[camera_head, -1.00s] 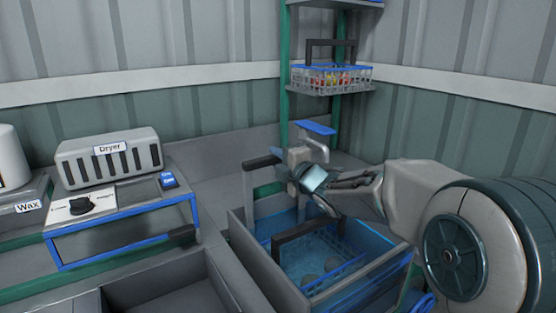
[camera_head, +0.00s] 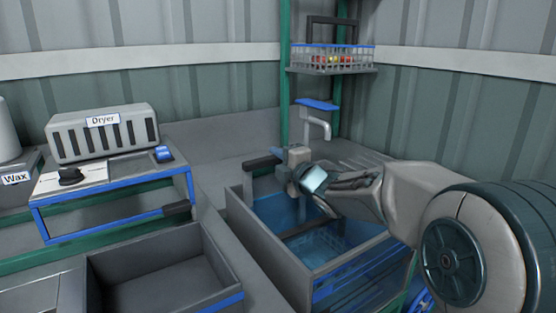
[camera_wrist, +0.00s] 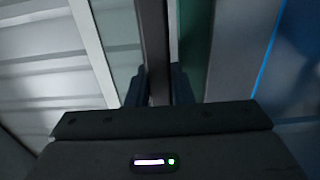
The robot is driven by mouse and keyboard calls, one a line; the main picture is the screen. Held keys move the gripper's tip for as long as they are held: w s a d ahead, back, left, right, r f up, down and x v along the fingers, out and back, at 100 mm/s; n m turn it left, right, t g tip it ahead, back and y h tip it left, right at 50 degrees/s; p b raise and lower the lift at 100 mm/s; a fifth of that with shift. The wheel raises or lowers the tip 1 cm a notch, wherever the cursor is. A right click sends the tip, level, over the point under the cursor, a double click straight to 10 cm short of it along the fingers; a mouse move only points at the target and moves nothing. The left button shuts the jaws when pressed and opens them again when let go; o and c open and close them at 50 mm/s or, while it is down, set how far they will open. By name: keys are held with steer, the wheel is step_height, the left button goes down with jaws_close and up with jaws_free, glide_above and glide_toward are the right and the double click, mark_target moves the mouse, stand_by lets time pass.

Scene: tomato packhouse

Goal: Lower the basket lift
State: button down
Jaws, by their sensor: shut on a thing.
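The wash tank (camera_head: 262,250) stands at centre right, filled with blue water. The lift basket (camera_head: 325,246) sits low inside it, under the water, and its dark handle (camera_head: 308,228) is near the water surface. A black lever bar (camera_head: 261,162) projects at the tank's back left. My gripper (camera_head: 284,163) is at this bar, above the tank's back edge. In the wrist view, the fingers (camera_wrist: 160,88) are shut on the dark bar (camera_wrist: 155,45), one on each side. My arm hides the tank's back right part.
A tap (camera_head: 318,124) with a blue lever stands behind the tank. A wire basket (camera_head: 332,60) of tomatoes sits on a shelf above.

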steer(key=c, duration=1.3)
jaws_free()
steer(key=shift+f, duration=0.5)
steer(key=shift+r, duration=0.15)
steer(key=shift+s+d+r, duration=0.1)
steer(key=p+v, duration=0.1)
steer(key=v, duration=1.2)
steer(key=shift+s+d, duration=0.2)
steer(key=shift+s, duration=0.05)
steer(key=shift+p, duration=0.3)
